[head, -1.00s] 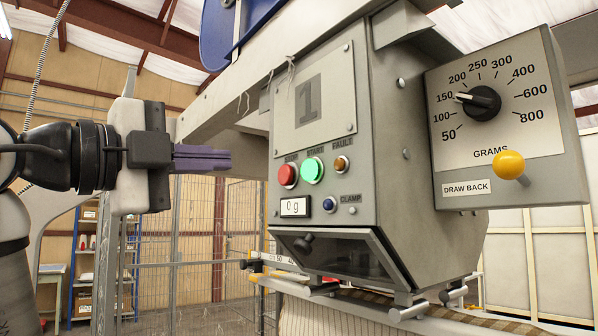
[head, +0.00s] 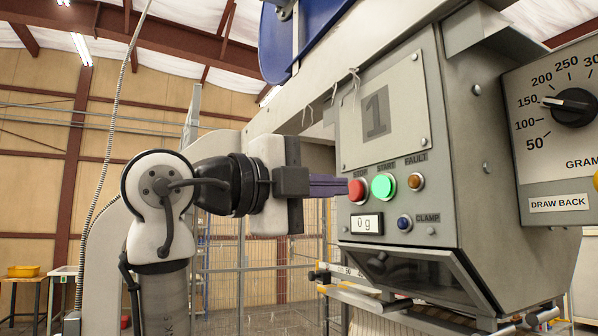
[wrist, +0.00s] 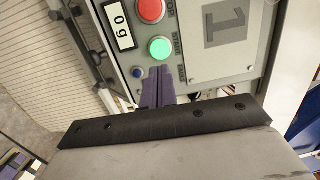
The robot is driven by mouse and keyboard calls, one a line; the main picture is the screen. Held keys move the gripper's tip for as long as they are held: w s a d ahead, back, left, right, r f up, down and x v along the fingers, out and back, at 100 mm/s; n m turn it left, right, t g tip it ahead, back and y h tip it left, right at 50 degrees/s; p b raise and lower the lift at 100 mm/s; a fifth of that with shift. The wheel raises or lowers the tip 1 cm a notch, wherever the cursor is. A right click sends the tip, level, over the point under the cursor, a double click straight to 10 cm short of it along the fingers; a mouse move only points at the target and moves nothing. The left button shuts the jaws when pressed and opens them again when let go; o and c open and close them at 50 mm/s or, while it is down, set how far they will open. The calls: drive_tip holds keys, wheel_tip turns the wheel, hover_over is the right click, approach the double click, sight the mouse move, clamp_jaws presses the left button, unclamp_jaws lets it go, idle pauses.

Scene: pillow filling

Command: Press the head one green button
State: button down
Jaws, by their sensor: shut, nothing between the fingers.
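The head one panel is a grey box marked "1" (head: 376,112). Its lit green START button (head: 383,186) sits between the red STOP button (head: 357,189) and the amber FAULT button (head: 416,182). In the head view my gripper (head: 345,187), with purple fingers, is shut and empty, its tips at the left by the red button. In the wrist view the shut fingers (wrist: 158,72) point up toward the green button (wrist: 160,48), with their tips just below it. I cannot tell whether they touch the panel.
Below the buttons are a "0 g" display (head: 366,224) and a blue CLAMP button (head: 404,223). A grams dial (head: 570,106) is on a box at the right. A dark-windowed chute (head: 405,268) hangs underneath. A wire-mesh fence (head: 222,270) stands behind.

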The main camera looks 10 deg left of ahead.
sight(379, 186)
drive_tip(key=p+x, duration=0.1)
drive_tip(key=x, duration=0.3)
drive_tip(key=shift+w+d+r+p, duration=0.15)
drive_tip(key=shift+w+d+p, duration=0.15)
drive_tip(key=shift+p, duration=0.1)
drive_tip(key=shift+w+d, duration=0.45)
drive_tip(key=shift+d, duration=0.1)
drive_tip(key=shift+s, duration=0.1)
